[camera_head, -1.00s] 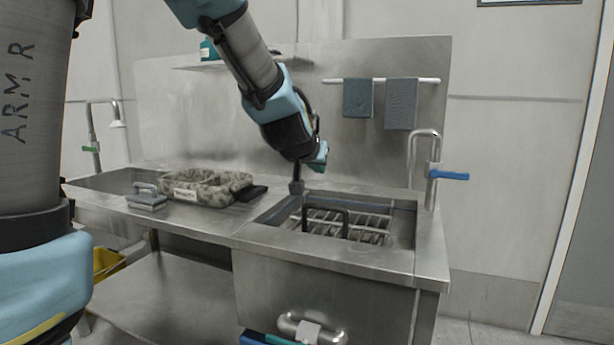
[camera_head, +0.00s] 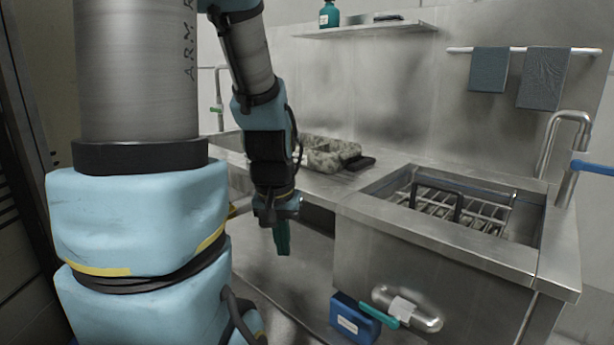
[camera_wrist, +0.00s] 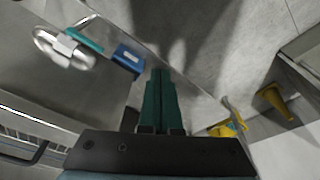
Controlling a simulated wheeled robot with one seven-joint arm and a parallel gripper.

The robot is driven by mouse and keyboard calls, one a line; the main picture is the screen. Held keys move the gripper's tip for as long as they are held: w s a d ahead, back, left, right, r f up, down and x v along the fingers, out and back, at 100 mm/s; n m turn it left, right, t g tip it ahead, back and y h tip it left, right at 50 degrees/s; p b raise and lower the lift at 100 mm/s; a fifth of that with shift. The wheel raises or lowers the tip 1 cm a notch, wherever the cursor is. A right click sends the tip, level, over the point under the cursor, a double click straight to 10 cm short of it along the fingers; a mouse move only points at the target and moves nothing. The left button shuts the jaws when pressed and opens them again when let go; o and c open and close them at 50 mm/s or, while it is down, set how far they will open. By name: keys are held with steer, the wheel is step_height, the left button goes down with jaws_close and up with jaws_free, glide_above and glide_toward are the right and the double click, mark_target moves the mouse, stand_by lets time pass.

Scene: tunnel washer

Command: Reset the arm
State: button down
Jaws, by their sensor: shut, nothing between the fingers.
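My gripper (camera_head: 282,238) hangs pointing down in front of the steel bench, with green fingers. It is shut and empty. In the wrist view my gripper (camera_wrist: 160,75) shows its two green fingers side by side over the grey floor. My arm hangs folded at the left of the head view, clear of the sink. The sink (camera_head: 398,207) is to the right of the gripper, with a wire rack (camera_head: 480,212) and a dark handle inside it.
A tap (camera_head: 560,150) stands at the right. Yellow things (camera_wrist: 228,128) are on the floor side in the wrist view.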

steer(key=a+p+v, duration=0.1)
steer(key=p+v, duration=1.2)
steer(key=p, duration=0.1)
steer(key=shift+w+a+r+n+g, duration=0.15)
steer(key=shift+w+r+n+g, duration=0.15)
steer(key=shift+w+g, duration=0.1)
